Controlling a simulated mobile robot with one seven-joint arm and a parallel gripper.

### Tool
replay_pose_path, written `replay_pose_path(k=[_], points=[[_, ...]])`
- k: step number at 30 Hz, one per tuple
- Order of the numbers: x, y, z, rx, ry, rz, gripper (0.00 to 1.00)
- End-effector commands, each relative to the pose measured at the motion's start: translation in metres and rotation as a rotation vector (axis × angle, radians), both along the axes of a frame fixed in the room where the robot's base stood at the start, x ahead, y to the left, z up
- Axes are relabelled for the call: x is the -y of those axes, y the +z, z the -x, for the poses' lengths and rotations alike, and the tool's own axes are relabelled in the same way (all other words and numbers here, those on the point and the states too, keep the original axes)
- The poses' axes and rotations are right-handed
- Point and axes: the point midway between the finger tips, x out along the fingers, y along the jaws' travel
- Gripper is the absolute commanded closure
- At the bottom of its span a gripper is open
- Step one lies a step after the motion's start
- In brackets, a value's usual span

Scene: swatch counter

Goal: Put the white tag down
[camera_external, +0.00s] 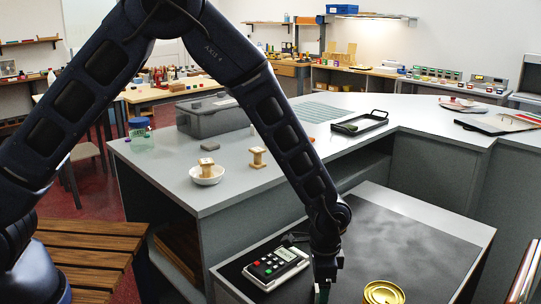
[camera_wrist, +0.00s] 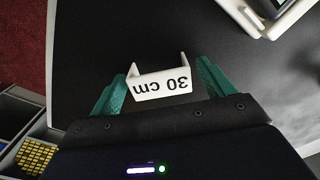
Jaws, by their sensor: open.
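The white tag (camera_wrist: 160,84), a small bent piece printed "30 cm" in black, shows in the camera_wrist view upside down on the dark mat (camera_wrist: 120,35). It stands between the two green fingers of my gripper (camera_wrist: 161,70). The fingers are open, with a finger close on each side of the tag; I cannot tell whether either touches it. In the camera_external view my gripper (camera_external: 323,290) is low over the near counter's dark top, at the bottom edge of the picture. The tag is hidden or cut off there.
A keypad device (camera_external: 275,266) lies left of my gripper, and a yellow-lidded tin (camera_external: 383,292) stands to its right. The dark mat (camera_external: 420,240) behind them is clear. The grey counter behind holds a white bowl (camera_external: 207,176), a wooden spool (camera_external: 257,158) and a black tray (camera_external: 360,124).

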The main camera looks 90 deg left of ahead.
Motion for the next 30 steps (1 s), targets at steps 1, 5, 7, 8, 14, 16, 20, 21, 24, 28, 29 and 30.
replay_pose_path(k=[1,5,7,8,14,16,20,21,24,28,29,30], points=[[0.000,0.005,0.000,0.002,0.000,0.000,0.19],[0.000,0.023,-0.001,0.003,0.000,-0.001,0.19],[0.000,0.035,-0.001,0.004,0.000,-0.001,0.19],[0.000,0.042,-0.001,0.004,0.000,-0.001,0.19],[0.000,0.080,-0.001,0.003,0.000,-0.001,0.19],[0.000,0.092,0.000,0.003,0.000,-0.001,0.19],[0.000,0.108,0.000,0.002,0.000,-0.001,0.19],[0.000,0.111,0.000,0.002,0.000,-0.001,0.19],[0.000,0.117,0.000,0.000,0.000,0.000,0.19],[0.004,0.132,0.003,0.009,0.000,-0.002,0.19],[0.005,0.137,0.005,0.013,-0.001,-0.002,0.19],[0.008,0.147,0.009,0.020,-0.001,-0.003,0.19]])
